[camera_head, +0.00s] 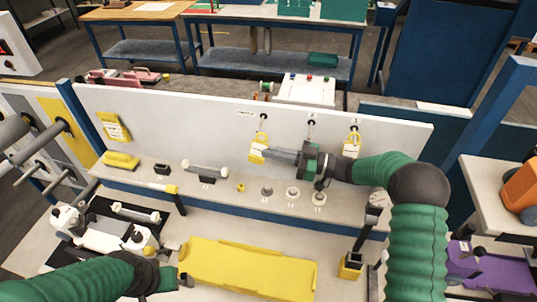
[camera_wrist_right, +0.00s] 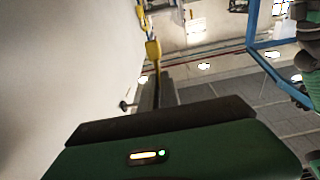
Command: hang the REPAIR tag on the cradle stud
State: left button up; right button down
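A yellow tag with a white label and a ring at its top (camera_head: 257,151) is at the fingertips of my right gripper (camera_head: 268,155), in front of the white board. Its print is too small to read. The wrist view shows the yellow tag (camera_wrist_right: 153,50) edge-on at the tips of the closed-up fingers (camera_wrist_right: 157,84). The left stud (camera_head: 264,116), beside a small label (camera_head: 245,113), sits above the tag's ring; the ring appears below it, and I cannot tell whether they touch. My left gripper (camera_head: 184,281) is low, beside the yellow tray; its fingers are unclear.
A middle stud (camera_head: 312,123) looks bare; a similar yellow tag (camera_head: 352,146) hangs at the right stud (camera_head: 356,122). Small round parts (camera_head: 292,192) stand on the ledge below. A yellow tray (camera_head: 250,270) lies in front.

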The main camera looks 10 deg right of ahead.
pick_arm(q)
jog(key=shift+a+f+b, duration=0.45)
jog(key=shift+a+f, duration=0.05)
jog(key=shift+a, duration=0.3)
pick_arm(e)
jog(key=shift+w+a+r, duration=0.1)
jog(key=shift+w+r, duration=0.1)
jog(key=shift+w, duration=0.6)
dwell(0.9)
jog(key=shift+a, duration=0.15)
